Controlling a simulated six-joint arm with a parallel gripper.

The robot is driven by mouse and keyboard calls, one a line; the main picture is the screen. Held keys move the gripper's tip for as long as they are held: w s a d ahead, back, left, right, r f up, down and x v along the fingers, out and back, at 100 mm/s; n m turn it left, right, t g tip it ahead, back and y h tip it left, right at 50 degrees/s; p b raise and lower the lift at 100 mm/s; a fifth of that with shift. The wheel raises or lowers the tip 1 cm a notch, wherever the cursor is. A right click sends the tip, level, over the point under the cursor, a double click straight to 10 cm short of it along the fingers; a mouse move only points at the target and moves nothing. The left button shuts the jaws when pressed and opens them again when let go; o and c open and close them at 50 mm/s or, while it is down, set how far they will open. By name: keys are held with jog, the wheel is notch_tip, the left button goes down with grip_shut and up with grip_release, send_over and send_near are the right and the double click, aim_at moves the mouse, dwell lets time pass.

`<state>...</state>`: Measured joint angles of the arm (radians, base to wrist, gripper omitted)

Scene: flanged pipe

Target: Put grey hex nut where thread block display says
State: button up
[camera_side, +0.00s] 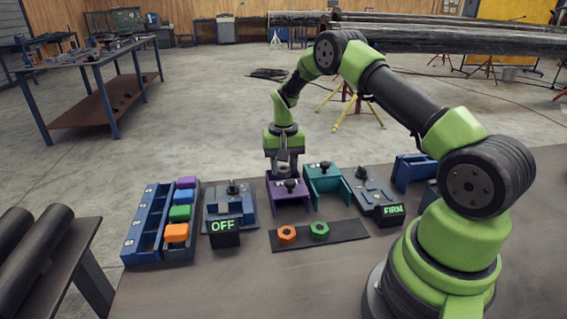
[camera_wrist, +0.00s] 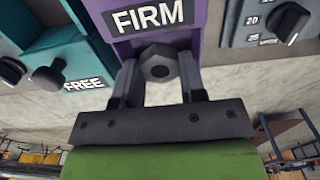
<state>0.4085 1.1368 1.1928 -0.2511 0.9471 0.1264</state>
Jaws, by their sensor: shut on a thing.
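My gripper (camera_wrist: 157,85) is shut on the grey hex nut (camera_wrist: 159,64), with its bore facing the wrist camera. In the side view my gripper (camera_side: 284,163) is over the back of the purple block (camera_side: 289,190). In the wrist view that block (camera_wrist: 200,14) carries the label FIRM, just beyond the nut. I cannot tell whether the nut touches it. The teal block (camera_side: 324,183) beside it reads FREE in the wrist view (camera_wrist: 70,50). A lit display (camera_side: 391,210) reading FIRM stands before the grey-blue block (camera_side: 366,189) at right.
A second display (camera_side: 224,226) reads OFF before a dial unit (camera_side: 230,201) at left. An orange nut (camera_side: 287,235) and a green nut (camera_side: 319,230) lie on a dark mat (camera_side: 345,231). A blue rack (camera_side: 148,222) and coloured blocks stand far left. The front bench is clear.

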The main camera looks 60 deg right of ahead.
aim_at(283, 168)
jog(key=shift+f, duration=0.9)
jog(key=o, duration=0.9)
jog(key=shift+o, duration=0.4)
jog(key=shift+r, duration=0.7)
jog(key=shift+o, duration=1.1)
jog(key=shift+r, duration=2.8)
